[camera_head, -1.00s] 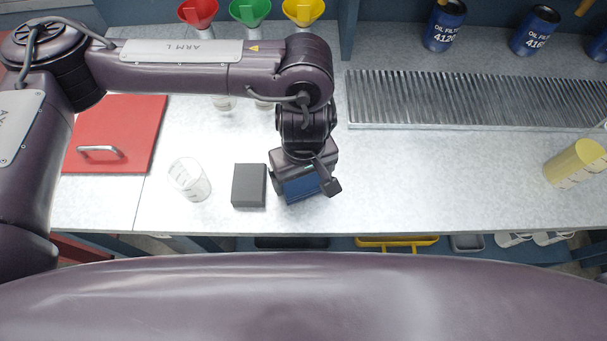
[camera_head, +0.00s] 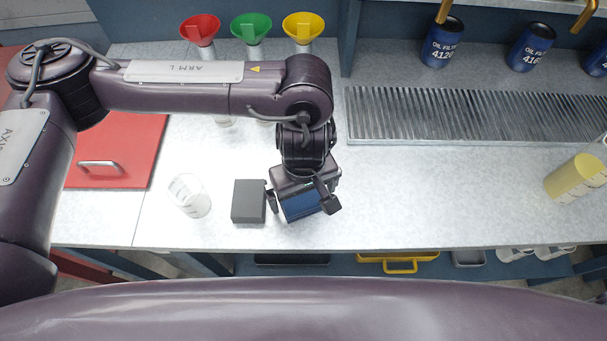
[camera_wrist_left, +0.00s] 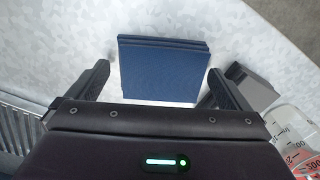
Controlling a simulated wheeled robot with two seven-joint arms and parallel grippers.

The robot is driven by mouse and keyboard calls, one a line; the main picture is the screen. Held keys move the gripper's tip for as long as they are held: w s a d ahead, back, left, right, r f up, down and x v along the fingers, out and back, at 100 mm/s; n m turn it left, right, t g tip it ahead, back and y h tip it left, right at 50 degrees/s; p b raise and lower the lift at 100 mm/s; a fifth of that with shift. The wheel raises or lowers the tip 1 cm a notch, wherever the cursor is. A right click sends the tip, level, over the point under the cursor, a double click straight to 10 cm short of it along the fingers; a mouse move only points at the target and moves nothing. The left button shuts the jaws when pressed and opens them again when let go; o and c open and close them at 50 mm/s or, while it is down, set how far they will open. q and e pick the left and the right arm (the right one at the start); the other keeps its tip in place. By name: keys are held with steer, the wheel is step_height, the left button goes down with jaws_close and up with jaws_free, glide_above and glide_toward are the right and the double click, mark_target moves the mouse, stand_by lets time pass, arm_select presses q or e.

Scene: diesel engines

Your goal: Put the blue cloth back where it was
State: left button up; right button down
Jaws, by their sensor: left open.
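The blue cloth (camera_head: 300,204) is a folded, layered square on the pale worktop (camera_head: 430,195), near its front edge and just right of a dark grey block. My left gripper (camera_head: 301,203) is over it, pointing down and open, with one finger on either side of the cloth. In the left wrist view the cloth (camera_wrist_left: 165,70) shows between the two spread fingers (camera_wrist_left: 158,85), with gaps on both sides. Part of the cloth is hidden under my gripper in the head view. My right gripper is not in view.
The dark grey block (camera_head: 248,202) stands close to the left finger. A clear beaker (camera_head: 189,196) is left of it, then a red panel (camera_head: 120,150) with a handle. The worktop between is clear.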

mark_target(304, 196)
arm_select(q)
step_height(304, 196, up, 11)
steer(key=b, duration=0.1)
steer(key=shift+r, duration=0.2)
stand_by(0.5)
